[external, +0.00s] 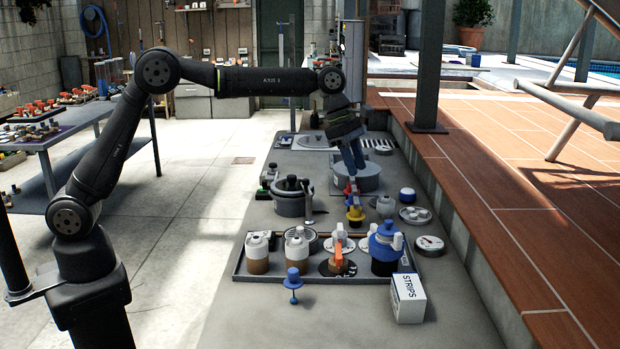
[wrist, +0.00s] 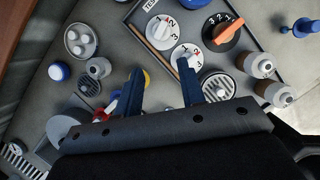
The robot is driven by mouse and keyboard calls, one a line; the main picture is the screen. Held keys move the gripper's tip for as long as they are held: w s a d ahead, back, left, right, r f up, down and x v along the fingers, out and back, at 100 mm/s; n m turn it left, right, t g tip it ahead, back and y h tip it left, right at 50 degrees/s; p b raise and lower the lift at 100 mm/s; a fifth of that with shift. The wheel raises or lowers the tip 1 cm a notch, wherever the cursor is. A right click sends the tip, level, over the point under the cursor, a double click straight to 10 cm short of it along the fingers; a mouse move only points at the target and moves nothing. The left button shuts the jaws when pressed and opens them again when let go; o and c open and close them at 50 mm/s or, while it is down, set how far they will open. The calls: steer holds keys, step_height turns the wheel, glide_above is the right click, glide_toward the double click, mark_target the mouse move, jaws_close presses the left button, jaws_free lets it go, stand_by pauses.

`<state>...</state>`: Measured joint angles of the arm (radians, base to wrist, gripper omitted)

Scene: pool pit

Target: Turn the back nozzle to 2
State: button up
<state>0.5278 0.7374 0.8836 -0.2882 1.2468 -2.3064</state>
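The rearmost white dial (external: 340,238) also shows in the wrist view (wrist: 180,54), marked 1, 2 and 3, with the 2 in red. A second white dial (wrist: 163,29) is beside it. A black dial with an orange handle (external: 338,258) is in front of it and shows in the wrist view (wrist: 226,28). Which number the rear dial's handle points to is too small to tell. My gripper (external: 353,176) is open and empty above the bench, behind the tray; its blue fingers (wrist: 161,72) sit apart, the right one near the rear dial.
The grey tray (external: 250,277) holds brown-and-white bottles (external: 257,253) and a blue-capped jug (external: 385,248). A white STRIPS box (external: 409,298) stands at its right front. A grey pot (external: 290,200) is to the left.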

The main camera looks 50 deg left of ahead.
mark_target(376, 226)
steer(key=shift+w, duration=0.1)
steer(key=w+m+g, duration=0.3)
steer(key=w+m, duration=0.2)
steer(key=m, duration=0.3)
steer(key=x, duration=1.6)
steer(key=shift+s+f, duration=0.3)
steer(key=shift+s, duration=0.1)
jaws_close()
